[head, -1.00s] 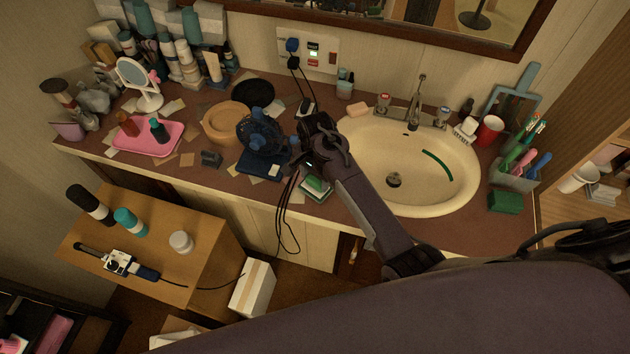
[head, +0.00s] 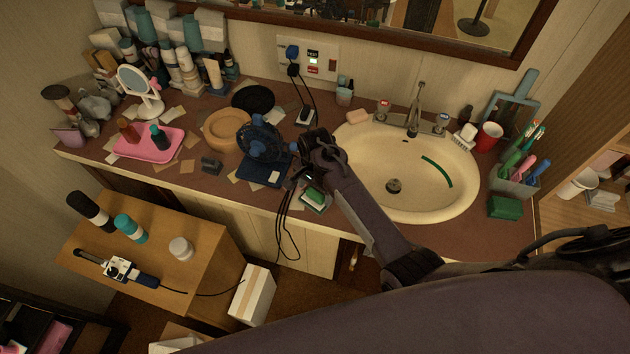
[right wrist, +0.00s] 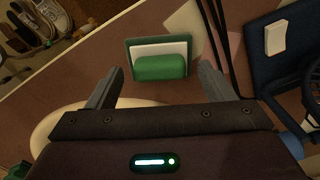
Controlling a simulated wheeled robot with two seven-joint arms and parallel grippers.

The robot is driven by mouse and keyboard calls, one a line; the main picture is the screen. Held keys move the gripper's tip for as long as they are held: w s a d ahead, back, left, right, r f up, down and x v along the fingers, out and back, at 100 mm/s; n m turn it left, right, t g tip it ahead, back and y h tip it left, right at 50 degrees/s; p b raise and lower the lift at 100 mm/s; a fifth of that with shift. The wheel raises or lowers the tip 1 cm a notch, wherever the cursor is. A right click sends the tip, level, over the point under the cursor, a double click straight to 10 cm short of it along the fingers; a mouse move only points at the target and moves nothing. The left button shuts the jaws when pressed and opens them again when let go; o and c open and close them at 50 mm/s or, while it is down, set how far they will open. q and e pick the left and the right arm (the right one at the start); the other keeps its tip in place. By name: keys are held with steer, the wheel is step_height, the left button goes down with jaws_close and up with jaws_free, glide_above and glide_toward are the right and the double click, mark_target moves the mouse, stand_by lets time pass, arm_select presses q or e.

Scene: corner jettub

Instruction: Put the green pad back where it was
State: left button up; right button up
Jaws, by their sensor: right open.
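A green pad (head: 315,193) lies on a white sheet over a green base at the counter's front edge, left of the sink. In the right wrist view the green pad (right wrist: 160,66) lies ahead, between the lines of the two fingers. My right gripper (head: 303,181) is above and beside it in the head view, partly hidden by its own wrist. In the right wrist view its fingers (right wrist: 160,75) are apart with nothing gripped. My left gripper is not in view.
A blue fan (head: 262,142) on a dark blue base stands just left of the gripper, with dark cables hanging over the edge. The sink (head: 440,205) is to the right. A separate green block (head: 505,207) sits right of the sink, by a brush holder (head: 515,180).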

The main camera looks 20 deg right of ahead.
mark_target(317, 194)
step_height(317, 194, up, 12)
steer(key=b, duration=0.1)
steer(key=shift+f+b, duration=0.25)
steer(key=shift+b, duration=0.15)
steer(key=shift+d, duration=0.1)
steer(key=s+d+r+n+t, duration=0.2)
steer(key=s+r+n, duration=0.1)
steer(key=s+n, duration=0.55)
steer(key=s+d+r+n+t, duration=0.2)
steer(key=s+n, duration=0.3)
steer(key=s, duration=0.7)
step_height(317, 194, down, 32)
steer(key=s+f+g+b, duration=0.1)
steer(key=g+b, duration=0.1)
steer(key=b, duration=0.3)
steer(key=s+d+f+b, duration=0.1)
steer(key=s+d+f, duration=0.1)
steer(key=s+f, duration=0.8)
steer(key=s+d+f+b, duration=0.1)
steer(key=s+f+b, duration=0.1)
steer(key=s+f, duration=0.8)
step_height(317, 194, down, 4)
steer(key=shift+s+d+r+g, duration=0.15)
steer(key=shift+d+g, duration=0.2)
steer(key=shift+g, duration=0.05)
